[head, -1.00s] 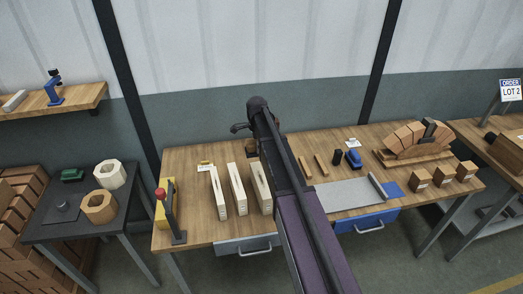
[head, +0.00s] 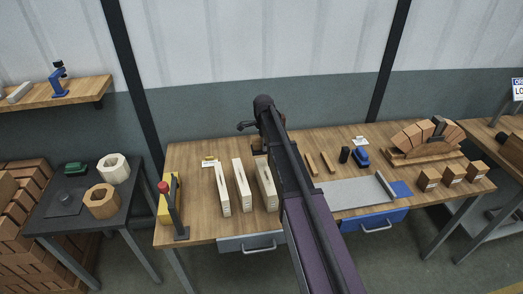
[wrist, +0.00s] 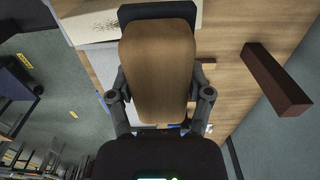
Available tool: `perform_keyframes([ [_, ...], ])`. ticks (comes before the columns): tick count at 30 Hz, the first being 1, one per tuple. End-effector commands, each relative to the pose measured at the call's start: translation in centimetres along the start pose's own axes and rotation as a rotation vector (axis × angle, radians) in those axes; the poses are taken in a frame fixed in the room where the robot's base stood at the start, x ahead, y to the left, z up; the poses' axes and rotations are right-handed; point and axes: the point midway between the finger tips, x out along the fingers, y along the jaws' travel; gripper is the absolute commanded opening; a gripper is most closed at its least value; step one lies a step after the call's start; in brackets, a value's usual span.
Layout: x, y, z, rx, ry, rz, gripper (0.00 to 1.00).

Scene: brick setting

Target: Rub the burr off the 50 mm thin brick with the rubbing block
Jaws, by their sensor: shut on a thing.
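In the wrist view my gripper (wrist: 160,100) is shut on a tan, wood-coloured block with rounded corners (wrist: 158,65). A dark slab (wrist: 157,13) shows at the block's far end; whether it belongs to the block is unclear. This looks like the rubbing block, but I cannot be sure. In the head view my arm hides most of the gripper, above the back of the bench. Two narrow tan bars (head: 312,164) (head: 327,162) lie on the bench right of my arm; which is the 50 mm thin brick, and any burr, I cannot tell.
Several pale slotted wooden boxes (head: 242,185) stand left of my arm. A grey plate (head: 350,193) with a raised strip, a dark cylinder (head: 344,155) and a blue tool (head: 361,157) lie to the right. A brick arch (head: 425,140) stands farther right. A dark brown bar (wrist: 275,80) shows in the wrist view.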

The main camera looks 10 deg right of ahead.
Motion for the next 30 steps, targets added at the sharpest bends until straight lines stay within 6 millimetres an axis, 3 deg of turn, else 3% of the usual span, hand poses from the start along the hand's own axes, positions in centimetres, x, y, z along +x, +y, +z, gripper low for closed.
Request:
perform_keyframes([
  [1, 1.1, -0.5, 0.0, 0.001, 0.0, 0.0, 0.27],
  [4, 1.9, -1.0, 0.1, 0.002, 0.0, 0.0, 0.27],
  [20, 2.3, -1.3, 0.2, 0.002, 0.0, 0.0, 0.27],
  [30, 4.9, -1.3, 0.2, 0.001, 0.0, 0.0, 0.27],
])
